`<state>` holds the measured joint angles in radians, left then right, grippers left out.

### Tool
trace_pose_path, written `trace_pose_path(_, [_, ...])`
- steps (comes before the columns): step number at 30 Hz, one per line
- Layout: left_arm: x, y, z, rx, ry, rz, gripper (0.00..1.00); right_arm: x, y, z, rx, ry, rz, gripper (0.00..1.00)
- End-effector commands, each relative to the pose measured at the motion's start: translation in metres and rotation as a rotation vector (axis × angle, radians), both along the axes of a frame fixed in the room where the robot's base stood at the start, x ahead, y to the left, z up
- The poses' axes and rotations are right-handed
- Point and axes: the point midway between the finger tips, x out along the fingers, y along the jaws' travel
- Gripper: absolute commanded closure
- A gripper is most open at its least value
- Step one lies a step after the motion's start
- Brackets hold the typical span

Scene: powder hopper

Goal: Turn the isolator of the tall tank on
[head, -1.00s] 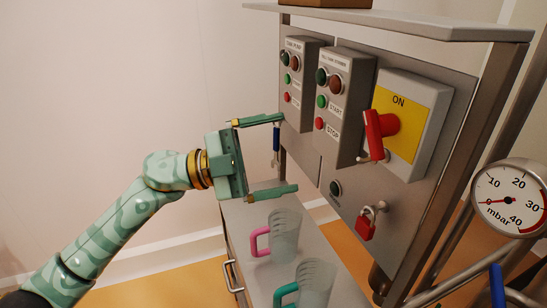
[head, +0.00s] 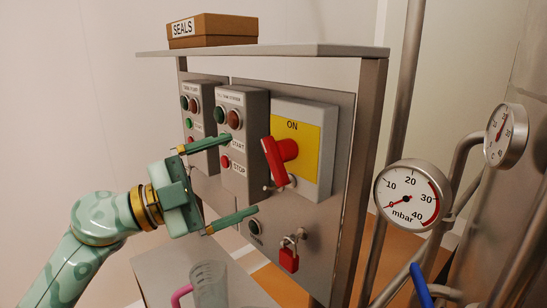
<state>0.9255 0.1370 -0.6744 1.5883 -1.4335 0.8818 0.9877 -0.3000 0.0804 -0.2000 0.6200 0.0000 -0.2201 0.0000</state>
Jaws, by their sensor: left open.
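The isolator is a grey box with a yellow plate (head: 309,155) marked ON and a red rotary handle (head: 275,161). The handle's lever stands near upright, its lower end tilted to the right. My left gripper (head: 242,174) is open and empty, to the left of the handle and apart from it. Its two fingers point right, one above the other, and overlap the middle control box in the picture. My right gripper is not in view.
A stirrer box (head: 239,128) with START and STOP buttons and a pump box (head: 205,106) stand left of the isolator. A red padlock (head: 289,258) hangs below. A SEALS box (head: 212,31) sits on the shelf. A pressure gauge (head: 411,195) and a jug (head: 209,284) are nearby.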

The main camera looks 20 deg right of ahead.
Motion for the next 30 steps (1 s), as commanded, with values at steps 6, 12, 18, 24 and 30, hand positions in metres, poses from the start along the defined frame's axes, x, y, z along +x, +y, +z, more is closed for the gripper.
trace_pose_path(6, [0.000,-0.050,0.012,-0.001,0.000,-0.002,0.03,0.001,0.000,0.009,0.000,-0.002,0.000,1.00])
trace_pose_path(12, [0.000,-0.074,0.015,0.000,0.001,0.000,0.03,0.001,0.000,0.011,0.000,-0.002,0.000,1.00])
trace_pose_path(18, [0.000,-0.080,0.016,0.001,0.000,0.000,0.03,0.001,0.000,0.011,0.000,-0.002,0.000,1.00])
trace_pose_path(24, [0.000,-0.079,0.016,0.001,0.000,0.001,0.14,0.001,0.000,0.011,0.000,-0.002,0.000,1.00])
trace_pose_path(30, [0.000,-0.079,0.016,0.001,0.000,0.000,0.47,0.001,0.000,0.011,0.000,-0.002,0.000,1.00])
